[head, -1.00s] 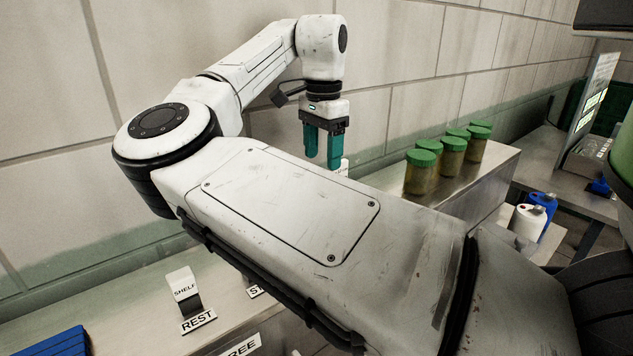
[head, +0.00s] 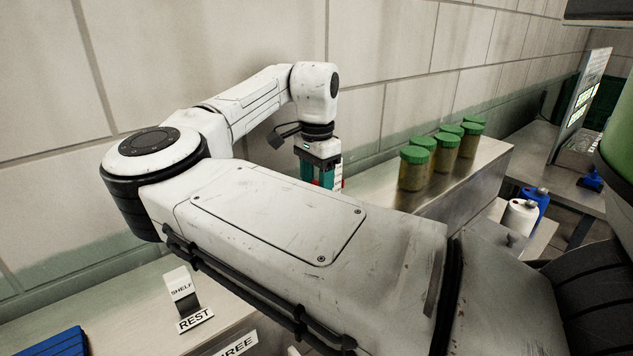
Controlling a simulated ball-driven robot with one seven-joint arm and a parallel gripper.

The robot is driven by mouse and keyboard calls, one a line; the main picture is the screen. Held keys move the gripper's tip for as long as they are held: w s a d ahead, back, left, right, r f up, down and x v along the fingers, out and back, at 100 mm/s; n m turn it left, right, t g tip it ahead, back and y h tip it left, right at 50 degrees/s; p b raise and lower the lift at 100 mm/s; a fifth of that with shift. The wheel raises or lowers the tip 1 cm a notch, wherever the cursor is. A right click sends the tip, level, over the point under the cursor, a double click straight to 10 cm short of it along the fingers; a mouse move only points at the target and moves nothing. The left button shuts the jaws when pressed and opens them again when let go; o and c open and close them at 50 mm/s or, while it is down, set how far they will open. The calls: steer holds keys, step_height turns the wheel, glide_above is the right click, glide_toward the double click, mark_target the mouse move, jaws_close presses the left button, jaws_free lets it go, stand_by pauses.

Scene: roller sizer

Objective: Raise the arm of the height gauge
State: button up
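My gripper (head: 319,178) has teal fingers and points down beyond my own forearm, near the wall. A small red part shows between or just behind the fingers, and a narrow white upright piece (head: 339,172) with faint marks stands close against their right side. These may be parts of the height gauge; most of it is hidden behind my arm and gripper. The fingertips are also hidden, so I cannot tell whether the fingers touch or grip the red part.
Several green-lidded jars (head: 443,155) stand on a metal bench (head: 478,175) to the right. A white bottle (head: 520,218) and a blue bottle (head: 537,205) stand beyond. A SHELF block (head: 182,290) and a REST label (head: 195,320) are at lower left, beside a blue object (head: 55,343).

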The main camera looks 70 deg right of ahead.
jaws_close()
stand_by(0.3)
step_height(320, 180, up, 6)
steer(key=p, duration=0.5)
steer(key=shift+f+p, duration=0.1)
steer(key=shift+p, duration=0.25)
steer(key=shift+c, duration=0.9)
jaws_free()
steer(key=o, duration=0.4)
steer(key=shift+o, duration=0.2)
